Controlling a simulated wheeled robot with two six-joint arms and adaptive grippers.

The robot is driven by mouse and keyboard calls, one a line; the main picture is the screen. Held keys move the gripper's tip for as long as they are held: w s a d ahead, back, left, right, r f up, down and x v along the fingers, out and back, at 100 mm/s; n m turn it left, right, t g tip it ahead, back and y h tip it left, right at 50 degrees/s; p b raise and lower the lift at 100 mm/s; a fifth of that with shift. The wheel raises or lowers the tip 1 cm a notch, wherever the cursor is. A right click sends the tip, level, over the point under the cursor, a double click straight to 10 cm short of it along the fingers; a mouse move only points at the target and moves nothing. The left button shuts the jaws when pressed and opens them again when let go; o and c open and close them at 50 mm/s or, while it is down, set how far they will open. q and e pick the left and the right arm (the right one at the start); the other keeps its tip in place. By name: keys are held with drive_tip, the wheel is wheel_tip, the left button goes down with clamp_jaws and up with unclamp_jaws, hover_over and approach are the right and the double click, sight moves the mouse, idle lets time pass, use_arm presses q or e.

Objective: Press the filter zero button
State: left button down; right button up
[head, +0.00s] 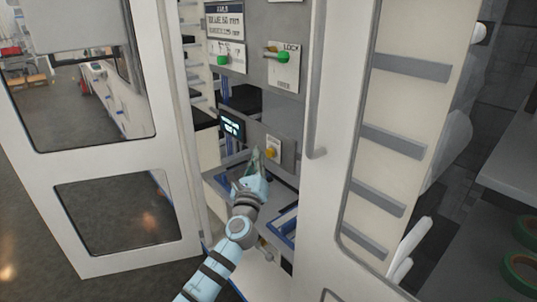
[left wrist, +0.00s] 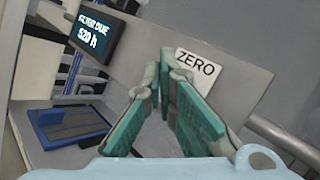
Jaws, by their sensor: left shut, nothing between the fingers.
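The yellow filter zero button (head: 271,152) sits on a grey panel inside the open cabinet, beside a small white label. In the left wrist view the label (left wrist: 197,68) reads ZERO; the button itself is hidden behind my fingers there. A dark display (head: 232,124) is left of the button; in the left wrist view this display (left wrist: 95,36) reads FILTER DUE 520 h. My left gripper (head: 255,155) is shut and empty, its tips just left of the button in the head view. I cannot tell whether they touch it. My right gripper is not in view.
Two green knobs (head: 223,60) (head: 283,57) are on the upper panel, one by a LOCK label. A vertical grey handle (head: 314,120) is right of the button. A blue tray (left wrist: 75,127) lies below the display. A white door with windows (head: 90,180) stands open at left.

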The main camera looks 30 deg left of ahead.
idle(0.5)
use_arm(q)
drive_tip(key=shift+w+d, duration=0.15)
drive_tip(key=shift+w, duration=0.25)
drive_tip(key=shift+w+d+b, duration=0.15)
drive_tip(key=shift+w+b, duration=0.15)
drive_tip(key=shift+w, duration=0.2)
idle(0.6)
drive_tip(key=shift+s, duration=0.15)
drive_tip(key=shift+s+a+p, duration=0.3)
drive_tip(key=shift+s+p, duration=0.1)
drive_tip(key=shift+s, duration=0.35)
